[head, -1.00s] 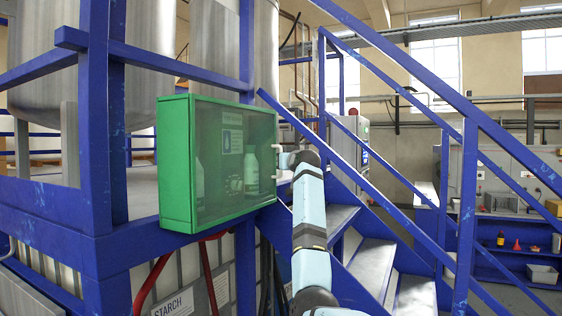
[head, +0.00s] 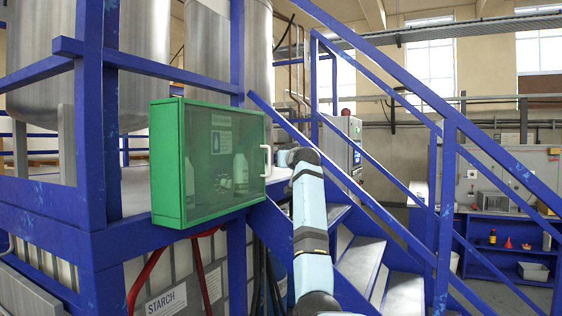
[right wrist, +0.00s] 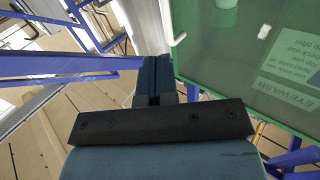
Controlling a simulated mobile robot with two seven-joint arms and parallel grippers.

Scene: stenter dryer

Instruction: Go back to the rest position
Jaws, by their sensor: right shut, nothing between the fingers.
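A green wall cabinet (head: 168,165) with a clear front hangs on the blue frame, left of centre in the head view. Its door looks closed. The white door handle (head: 266,160) is on the right side of the front. It also shows in the right wrist view (right wrist: 180,39), beside the fingers. My right gripper (head: 281,158) is just right of the handle, with a small gap between them. In the right wrist view its fingers (right wrist: 153,68) are together and empty. My left gripper is in neither view.
White bottles (head: 240,172) stand inside the cabinet. Blue stair rails (head: 445,190) and metal steps (head: 362,262) lie right of my right arm. A blue post (head: 237,262) and a starch container (head: 165,302) are below the cabinet. Open floor shows beyond the stairs.

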